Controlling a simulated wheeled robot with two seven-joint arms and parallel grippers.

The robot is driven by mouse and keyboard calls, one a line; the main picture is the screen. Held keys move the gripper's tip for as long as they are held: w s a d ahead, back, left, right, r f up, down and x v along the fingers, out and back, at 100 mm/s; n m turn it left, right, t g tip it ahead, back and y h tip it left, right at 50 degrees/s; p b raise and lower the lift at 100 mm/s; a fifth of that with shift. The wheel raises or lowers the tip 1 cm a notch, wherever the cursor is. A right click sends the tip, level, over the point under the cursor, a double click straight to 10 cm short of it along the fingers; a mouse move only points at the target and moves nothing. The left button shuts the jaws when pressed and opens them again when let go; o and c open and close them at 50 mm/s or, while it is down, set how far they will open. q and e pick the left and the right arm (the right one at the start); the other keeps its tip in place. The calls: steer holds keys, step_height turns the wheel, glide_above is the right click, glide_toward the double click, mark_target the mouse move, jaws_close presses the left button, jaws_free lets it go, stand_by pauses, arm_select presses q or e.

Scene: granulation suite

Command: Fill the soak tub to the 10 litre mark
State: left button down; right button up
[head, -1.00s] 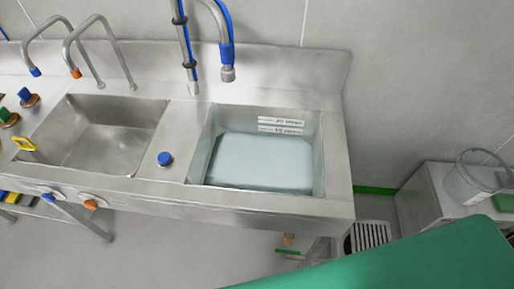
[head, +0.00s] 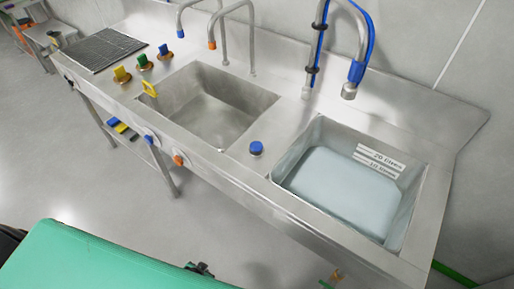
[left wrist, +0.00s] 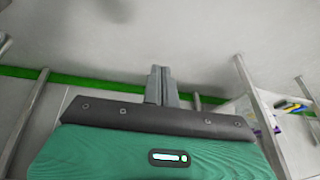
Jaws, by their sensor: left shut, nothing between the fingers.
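The soak tub (head: 408,222) is the right-hand steel basin in the head view. Pale water (head: 342,186) lies in it. Two white labels on its back wall read 20 litres (head: 380,156) and 10 litres (head: 376,168). The water's back edge lies close below the 10 litre label; I cannot tell the exact level. A spout with a blue sleeve (head: 356,72) hangs above the tub's back edge, and no stream shows from it. A blue knob (head: 256,148) stands on the rim left of the tub. My left gripper (left wrist: 161,70) is shut and empty in the left wrist view, above the floor. My right gripper is not in view.
An empty second basin (head: 205,110) lies left of the tub, with two curved taps (head: 222,30) behind it. Yellow, green (head: 142,62) and blue knobs stand further left. Blue and orange knobs (head: 180,161) are on the front. A black grating (head: 105,48) lies at the far left.

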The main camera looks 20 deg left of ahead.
arm_select(q)
steer(key=w+d+r+t+b, duration=0.15)
steer(key=w+r+t, duration=0.25)
steer(key=w+r, duration=1.25)
steer(key=w+d+r+t, duration=0.1)
steer(key=r, duration=0.6)
steer(key=w+d+r+t+h, duration=0.1)
steer(key=d+r, duration=0.1)
steer(key=r, duration=0.5)
steer(key=w+d+r+t+b, duration=0.1)
steer(key=w+d+r, duration=0.1)
steer(key=r, duration=0.5)
steer(key=shift+d+r+h, duration=0.2)
steer(key=shift+d+h, duration=0.05)
steer(key=shift+h, duration=0.05)
steer(key=w+d+r+m+t+h, duration=0.1)
steer(key=w+r+t+h, duration=0.1)
steer(key=w+r, duration=0.4)
step_height(320, 180, up, 3)
steer(key=shift+f+m+t+h, duration=0.1)
steer(key=shift+m+t+h, duration=0.3)
steer(key=shift+h, duration=0.5)
steer(key=shift+w+d, duration=0.1)
steer(key=shift+w, duration=0.15)
